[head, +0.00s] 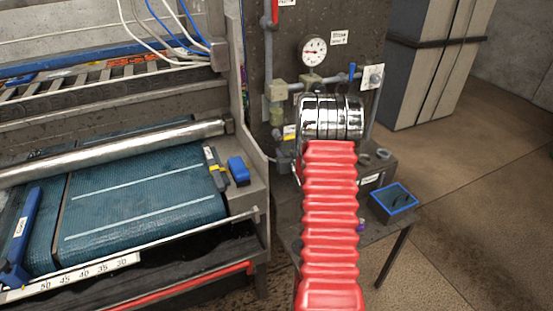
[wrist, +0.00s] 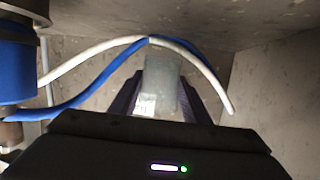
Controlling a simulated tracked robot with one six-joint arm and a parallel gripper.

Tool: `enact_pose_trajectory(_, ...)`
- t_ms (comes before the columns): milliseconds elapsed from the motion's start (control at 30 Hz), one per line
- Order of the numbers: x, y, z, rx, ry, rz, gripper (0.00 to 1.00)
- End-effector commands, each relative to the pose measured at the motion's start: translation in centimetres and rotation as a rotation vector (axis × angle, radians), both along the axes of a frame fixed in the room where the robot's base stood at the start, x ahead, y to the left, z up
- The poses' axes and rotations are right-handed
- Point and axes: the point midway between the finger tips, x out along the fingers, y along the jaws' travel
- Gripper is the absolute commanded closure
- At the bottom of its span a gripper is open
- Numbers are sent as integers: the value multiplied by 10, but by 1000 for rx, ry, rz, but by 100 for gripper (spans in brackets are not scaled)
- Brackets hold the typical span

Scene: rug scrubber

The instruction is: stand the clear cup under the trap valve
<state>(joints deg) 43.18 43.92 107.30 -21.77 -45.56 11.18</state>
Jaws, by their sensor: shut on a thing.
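My gripper (wrist: 160,92) shows in the wrist view, with one dark finger on each side of a pale, see-through block-like thing. This looks like the clear cup (wrist: 161,82), held between the fingers; its lower part is hidden by the gripper body. In the head view my red arm and chrome wrist hide the gripper and the cup. A blue lever (head: 351,73) stands on the grey pipework above my wrist. I cannot tell for sure which fitting is the trap valve. A blue cylinder with a brass-coloured lower end (wrist: 14,65) is close at left in the wrist view.
A white hose (wrist: 100,52) and a blue hose (wrist: 90,98) arch across the wrist view, close to the cup. A gauge (head: 314,52) is on the dark panel. A blue-rimmed tray (head: 405,209) sits on the low bench. Open floor lies to the right.

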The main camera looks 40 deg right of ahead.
Motion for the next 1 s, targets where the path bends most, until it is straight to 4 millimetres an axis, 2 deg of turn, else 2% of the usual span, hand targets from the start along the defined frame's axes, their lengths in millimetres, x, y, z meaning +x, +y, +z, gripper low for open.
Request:
enact_pose_trajectory(367,4,5,-2,0,0,3,79)
enact_pose_trajectory(700,25,32,-27,1,0,3,79)
enact_pose_trajectory(1000,26,33,-28,0,0,1,79)
